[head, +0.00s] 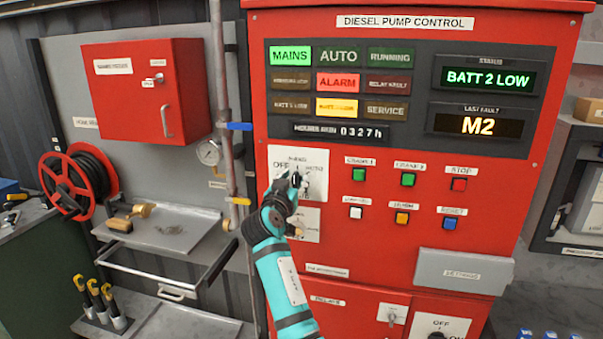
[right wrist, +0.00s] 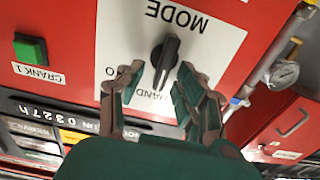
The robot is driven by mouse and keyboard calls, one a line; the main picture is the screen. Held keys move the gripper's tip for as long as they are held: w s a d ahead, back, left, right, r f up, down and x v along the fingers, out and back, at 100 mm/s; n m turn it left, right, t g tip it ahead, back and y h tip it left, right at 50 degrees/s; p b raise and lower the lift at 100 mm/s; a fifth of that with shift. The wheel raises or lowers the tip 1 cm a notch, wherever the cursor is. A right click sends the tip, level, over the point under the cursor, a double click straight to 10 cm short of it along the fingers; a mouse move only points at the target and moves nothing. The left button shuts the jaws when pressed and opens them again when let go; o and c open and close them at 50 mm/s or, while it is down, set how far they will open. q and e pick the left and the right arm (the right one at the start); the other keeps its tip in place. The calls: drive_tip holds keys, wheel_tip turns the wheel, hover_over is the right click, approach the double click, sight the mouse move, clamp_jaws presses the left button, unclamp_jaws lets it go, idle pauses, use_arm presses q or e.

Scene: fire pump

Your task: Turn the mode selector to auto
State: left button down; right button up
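The mode selector is a black bar knob (right wrist: 165,60) on a white plate (head: 313,187) at the left of the red panel. The right wrist view shows the plate upside down, with MODE and HAND readable. There the knob's bar lies roughly in line with the HAND label, and a letter of another label shows to the left. My right gripper (head: 293,183) is at the plate and partly covers the knob in the head view. In the wrist view its fingers (right wrist: 158,78) are open, one on each side of the knob, with gaps visible. My left gripper is not in view.
The AUTO lamp (head: 339,57) is dark; MAINS (head: 290,56) and ALARM (head: 338,83) are lit. Push buttons, including green CRANK 1 (head: 359,174), sit right of the plate. A vertical pipe (head: 222,100) with a gauge (head: 209,152) stands to the left.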

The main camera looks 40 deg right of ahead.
drive_tip(key=shift+w+d, duration=0.2)
drive_tip(key=shift+w, duration=0.05)
drive_tip(key=shift+s+a+r, duration=0.2)
drive_tip(key=shift+a, duration=0.1)
drive_tip(key=shift+d, duration=0.1)
clamp_jaws()
drive_tip(key=shift+f+b, duration=0.2)
drive_tip(key=shift+b, duration=0.3)
drive_tip(key=m+b, duration=0.2)
drive_tip(key=b, duration=0.2)
drive_tip(key=m+b, duration=0.2)
drive_tip(key=b, duration=0.2)
drive_tip(key=m+b, duration=0.2)
drive_tip(key=b, duration=0.3)
drive_tip(key=shift+s+d+f+m, duration=0.25)
drive_tip(key=shift+s+d+m, duration=0.05)
drive_tip(key=shift+s+m, duration=0.1)
use_arm(q)
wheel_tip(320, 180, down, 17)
drive_tip(key=b, duration=0.3)
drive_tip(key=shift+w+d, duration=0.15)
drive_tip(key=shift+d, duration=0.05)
use_arm(e)
drive_tip(key=shift+d+r+m, duration=0.15)
drive_tip(key=shift+m, duration=1.45)
drive_tip(key=shift+s, duration=0.1)
